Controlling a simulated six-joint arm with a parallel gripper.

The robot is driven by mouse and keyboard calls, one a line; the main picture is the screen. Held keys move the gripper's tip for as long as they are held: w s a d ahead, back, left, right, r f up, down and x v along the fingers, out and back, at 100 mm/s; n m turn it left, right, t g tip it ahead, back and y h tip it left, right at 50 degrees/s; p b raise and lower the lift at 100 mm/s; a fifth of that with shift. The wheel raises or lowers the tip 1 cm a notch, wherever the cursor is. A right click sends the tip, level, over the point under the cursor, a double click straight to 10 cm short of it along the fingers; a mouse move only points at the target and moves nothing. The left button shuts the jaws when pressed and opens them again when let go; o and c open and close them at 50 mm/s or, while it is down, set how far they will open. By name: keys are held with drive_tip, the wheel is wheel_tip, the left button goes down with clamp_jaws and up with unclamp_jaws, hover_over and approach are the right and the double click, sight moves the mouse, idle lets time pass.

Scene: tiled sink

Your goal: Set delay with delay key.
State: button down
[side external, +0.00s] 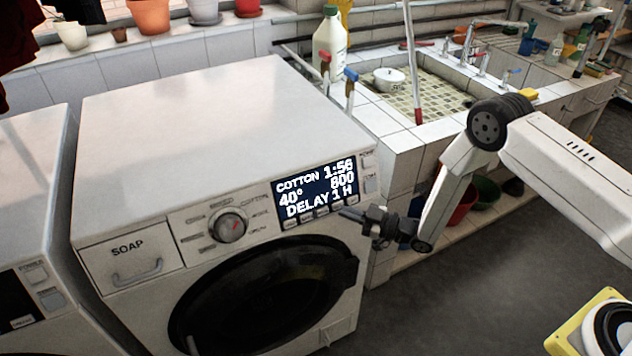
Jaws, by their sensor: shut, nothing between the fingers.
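The white washing machine (230,130) stands in the middle with its control panel facing me. Its dark display (315,190) is lit and reads COTTON 1:56, 40°, 800 and DELAY 1 H. A row of small keys (306,218) runs under the display; their labels are too small to read, so I cannot tell which is the delay key. My gripper (345,212) is shut and empty. Its tip is in front of the right end of that key row, just below the display. I cannot tell whether it touches a key.
A round program knob (230,226) and the soap drawer (130,258) are left of the display. Two larger keys (368,172) are at its right. The dark round door (260,290) lies below. A tiled sink (440,95) is behind.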

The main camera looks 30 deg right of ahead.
drive_tip(key=shift+w, duration=0.15)
drive_tip(key=shift+w+f, duration=0.15)
drive_tip(key=shift+w, duration=0.1)
drive_tip(key=shift+w+f, duration=0.15)
drive_tip(key=shift+w, duration=0.2)
idle(1.0)
drive_tip(key=shift+s, duration=0.1)
idle(0.3)
drive_tip(key=shift+s+r, duration=0.3)
drive_tip(key=shift+s, duration=0.35)
drive_tip(key=shift+s+r, duration=0.3)
drive_tip(key=shift+s, duration=0.5)
drive_tip(key=shift+s+r, duration=0.25)
drive_tip(key=shift+s, duration=0.5)
drive_tip(key=shift+s+r, duration=0.3)
drive_tip(key=shift+s, duration=0.5)
idle(1.2)
